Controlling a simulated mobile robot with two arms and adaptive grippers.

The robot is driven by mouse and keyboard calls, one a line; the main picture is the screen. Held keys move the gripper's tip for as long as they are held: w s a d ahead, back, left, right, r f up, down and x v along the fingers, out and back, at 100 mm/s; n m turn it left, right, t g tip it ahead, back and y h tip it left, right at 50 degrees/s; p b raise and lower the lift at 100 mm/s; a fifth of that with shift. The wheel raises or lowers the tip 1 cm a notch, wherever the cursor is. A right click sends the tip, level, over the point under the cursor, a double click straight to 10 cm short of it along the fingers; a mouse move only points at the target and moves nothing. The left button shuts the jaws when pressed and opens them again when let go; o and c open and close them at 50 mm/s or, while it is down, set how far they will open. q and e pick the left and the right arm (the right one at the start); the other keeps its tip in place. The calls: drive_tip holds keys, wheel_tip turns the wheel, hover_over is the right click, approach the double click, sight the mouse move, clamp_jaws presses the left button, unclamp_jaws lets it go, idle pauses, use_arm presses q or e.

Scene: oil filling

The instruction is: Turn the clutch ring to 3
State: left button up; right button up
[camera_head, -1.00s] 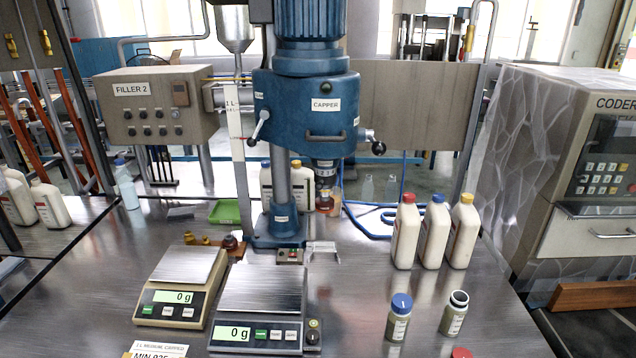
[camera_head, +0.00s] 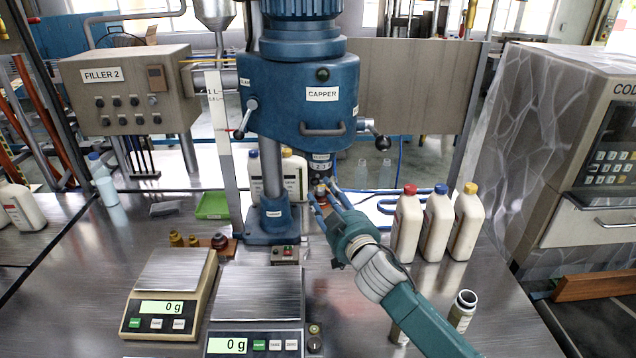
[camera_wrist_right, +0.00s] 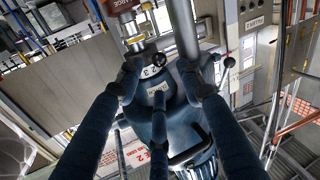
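The clutch ring (camera_head: 321,166) is a numbered collar under the blue capper head (camera_head: 300,95). In the right wrist view the ring (camera_wrist_right: 153,70) shows upside down, with the digits 2 and 3 visible. My right gripper (camera_head: 326,192) reaches up from the lower right to just below the ring. Its fingers are spread, and the wrist view shows the fingertips (camera_wrist_right: 160,72) on either side of the ring. I cannot tell whether they touch it. The setting mark is too small to read. My left gripper is not in view.
Three white bottles with red, blue and yellow caps (camera_head: 437,225) stand right of my right arm. Two scales (camera_head: 258,290) fill the front left. The capper column (camera_head: 275,185) stands left of the ring.

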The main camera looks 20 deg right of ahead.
sight(317, 184)
drive_tip(key=w, duration=0.3)
drive_tip(key=shift+w+a+f, duration=0.1)
drive_tip(key=shift+w, duration=0.1)
drive_tip(key=shift+w+p, duration=0.3)
drive_tip(key=shift+w, duration=0.6)
drive_tip(key=shift+c, duration=0.6)
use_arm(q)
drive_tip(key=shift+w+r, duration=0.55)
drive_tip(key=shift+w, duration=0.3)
use_arm(e)
clamp_jaws()
